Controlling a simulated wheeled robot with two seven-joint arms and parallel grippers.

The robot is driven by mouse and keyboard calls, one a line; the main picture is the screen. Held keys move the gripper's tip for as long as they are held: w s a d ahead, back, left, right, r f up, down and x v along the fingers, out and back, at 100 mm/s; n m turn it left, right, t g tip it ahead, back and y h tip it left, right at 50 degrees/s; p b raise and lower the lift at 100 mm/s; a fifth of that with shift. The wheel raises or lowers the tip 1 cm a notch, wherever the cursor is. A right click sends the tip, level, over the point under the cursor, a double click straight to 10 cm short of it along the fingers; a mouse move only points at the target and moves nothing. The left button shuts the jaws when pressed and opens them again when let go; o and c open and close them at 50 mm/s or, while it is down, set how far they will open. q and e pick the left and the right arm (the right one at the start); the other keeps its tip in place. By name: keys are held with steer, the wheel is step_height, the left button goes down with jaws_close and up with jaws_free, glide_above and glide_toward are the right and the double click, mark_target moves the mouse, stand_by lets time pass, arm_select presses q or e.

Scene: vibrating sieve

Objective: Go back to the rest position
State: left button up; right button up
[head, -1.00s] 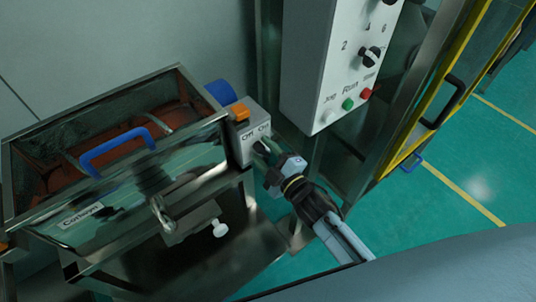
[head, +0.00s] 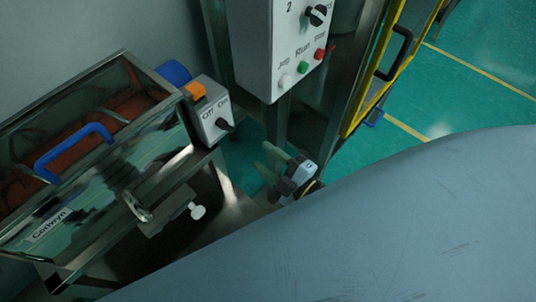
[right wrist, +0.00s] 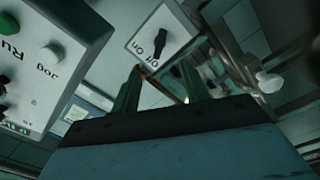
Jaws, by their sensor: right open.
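My right gripper (head: 273,163) is open and empty in the head view, below and to the right of the grey Off/On switch box (head: 212,112). A gap separates the fingers from the box and its black switch knob (head: 226,126). In the right wrist view the two fingers (right wrist: 160,90) stand apart, and the switch box (right wrist: 150,42) with its black knob shows beyond them. The sieve machine (head: 104,152) with a blue handle is at the left in the head view. My left gripper is in no view.
A white control panel (head: 277,75) with Jog, Run and red buttons hangs above my right gripper. A yellow-edged door (head: 370,75) with a black handle stands to its right. Green floor (head: 475,75) is clear at the far right. A white knob (head: 198,212) sticks out from the machine.

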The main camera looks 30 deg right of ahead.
stand_by(0.4)
steer(key=s+d+f+m+g+h, duration=0.1)
steer(key=s+f+m+g, duration=0.25)
steer(key=f, duration=0.55)
steer(key=s+d+f+m+g+h, duration=0.2)
steer(key=s+f, duration=0.2)
steer(key=f, duration=0.6)
steer(key=s+d+f+m+g+h, duration=0.1)
steer(key=s+f+m+g, duration=0.15)
steer(key=f, duration=0.65)
steer(key=s+d+f+m+g+h, duration=0.1)
steer(key=s+f+g, duration=0.3)
steer(key=s, duration=0.6)
steer(key=s+d+f+m+g+h, duration=0.1)
steer(key=s+f+m+g, duration=0.3)
steer(key=s+f, duration=0.4)
steer(key=s+d, duration=0.1)
steer(key=s, duration=0.2)
steer(key=shift+d, duration=0.2)
